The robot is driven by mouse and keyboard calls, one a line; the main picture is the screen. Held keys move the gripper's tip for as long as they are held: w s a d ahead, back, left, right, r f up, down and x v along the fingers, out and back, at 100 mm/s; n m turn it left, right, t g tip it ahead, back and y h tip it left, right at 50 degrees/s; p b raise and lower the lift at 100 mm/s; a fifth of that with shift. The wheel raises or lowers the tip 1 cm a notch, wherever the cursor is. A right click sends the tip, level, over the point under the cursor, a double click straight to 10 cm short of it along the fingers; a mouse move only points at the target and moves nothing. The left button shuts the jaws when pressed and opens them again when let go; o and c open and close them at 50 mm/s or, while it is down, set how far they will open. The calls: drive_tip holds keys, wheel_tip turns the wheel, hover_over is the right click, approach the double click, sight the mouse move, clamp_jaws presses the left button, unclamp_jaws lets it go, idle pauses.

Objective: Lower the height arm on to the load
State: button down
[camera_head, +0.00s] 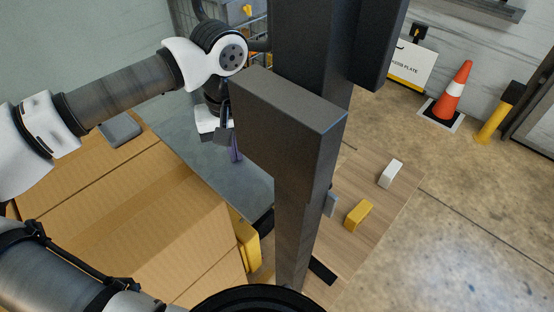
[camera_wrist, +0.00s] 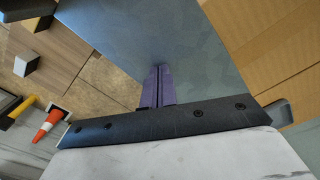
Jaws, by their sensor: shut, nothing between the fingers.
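My gripper (camera_head: 236,152) has purple fingers and is shut and empty. It points down over a grey metal surface (camera_head: 250,182) in the head view. The wrist view shows the two purple fingers (camera_wrist: 157,86) together, with the grey surface (camera_wrist: 150,30) behind them. A large brown cardboard box (camera_head: 150,235) stands to the left of the surface; I cannot tell whether it is the load. A yellow part (camera_head: 246,246) sits at the box's right edge. I cannot identify the height arm in either view. A dark upright post hides the middle of the head view.
A wooden top (camera_head: 375,210) to the right bears a yellow block (camera_head: 358,214) and a white block (camera_head: 391,173). Beyond are an orange cone (camera_head: 454,92), a yellow post (camera_head: 494,122) and a sign (camera_head: 410,66).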

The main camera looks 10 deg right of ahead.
sight(239, 172)
drive_tip(key=shift+f+b, duration=3.4)
drive_tip(key=shift+f, duration=0.35)
drive_tip(key=shift+r, duration=0.1)
drive_tip(key=shift+r+p, duration=2.5)
drive_tip(key=shift+r, duration=1.5)
